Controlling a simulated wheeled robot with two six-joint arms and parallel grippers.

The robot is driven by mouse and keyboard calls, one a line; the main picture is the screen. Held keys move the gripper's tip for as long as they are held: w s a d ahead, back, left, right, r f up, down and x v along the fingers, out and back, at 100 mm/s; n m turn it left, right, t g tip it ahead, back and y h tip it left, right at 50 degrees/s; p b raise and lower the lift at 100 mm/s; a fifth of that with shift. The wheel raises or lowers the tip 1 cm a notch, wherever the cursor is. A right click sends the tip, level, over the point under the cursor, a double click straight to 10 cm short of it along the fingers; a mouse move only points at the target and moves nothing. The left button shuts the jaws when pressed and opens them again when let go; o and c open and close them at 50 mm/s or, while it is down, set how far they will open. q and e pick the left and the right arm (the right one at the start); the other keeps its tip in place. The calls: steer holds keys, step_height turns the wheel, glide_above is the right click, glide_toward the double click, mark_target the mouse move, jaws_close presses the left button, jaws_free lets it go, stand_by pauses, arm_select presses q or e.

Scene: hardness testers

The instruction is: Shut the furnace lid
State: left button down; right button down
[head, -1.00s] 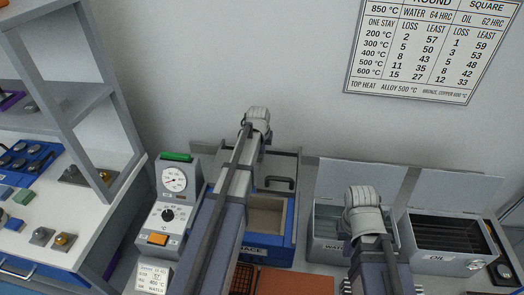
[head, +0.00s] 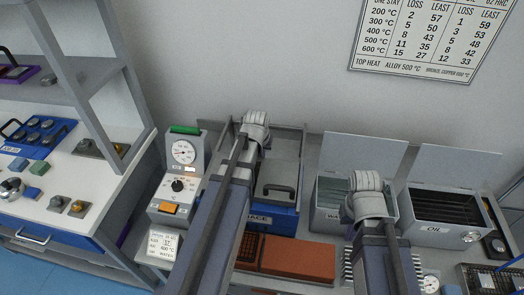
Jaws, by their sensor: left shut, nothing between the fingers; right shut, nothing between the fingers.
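The furnace (head: 285,219) is a blue box at the back of the bench, partly behind my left arm. Its grey lid (head: 287,165) lies down over the chamber, with the dark handle (head: 277,190) near the front edge; the chamber opening does not show. Whether the lid is fully seated is hard to tell. My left gripper (head: 256,120) is shut and empty, over the lid's back left part; its fingertips are not clear. My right gripper (head: 367,181) is shut and empty, over the water tank's right side.
A control unit with a dial (head: 183,152) stands left of the furnace. The water tank (head: 327,190) and oil tank (head: 445,207) stand open at right. A brown brick slab (head: 298,258) lies in front of the furnace. A shelf unit (head: 85,95) fills the left.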

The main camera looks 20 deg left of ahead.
arm_select(q)
steer(key=shift+s+d+f, duration=0.1)
steer(key=shift+s, duration=0.25)
steer(key=w+a, duration=0.1)
steer(key=w, duration=0.4)
steer(key=a+p+v, duration=0.1)
steer(key=p+v, duration=0.8)
steer(key=v, duration=0.1)
steer(key=shift+s+d, duration=0.2)
steer(key=shift+d, duration=0.15)
steer(key=s+d+m, duration=0.1)
steer(key=s+d, duration=0.1)
steer(key=d, duration=0.2)
steer(key=s+d+m+g, duration=0.1)
steer(key=s+d, duration=0.1)
steer(key=d, duration=0.3)
steer(key=s+d+m, duration=0.1)
steer(key=s+d, duration=0.2)
steer(key=d, duration=0.1)
steer(key=shift+d+f+g+h, duration=0.2)
steer(key=shift+f+g+h, duration=0.1)
steer(key=shift+f+g, duration=0.1)
steer(key=s+d+m+g+y, duration=0.1)
steer(key=s+d+m+g, duration=0.1)
steer(key=s+d, duration=0.8)
steer(key=shift+s+m, duration=0.3)
steer(key=shift+m, duration=0.6)
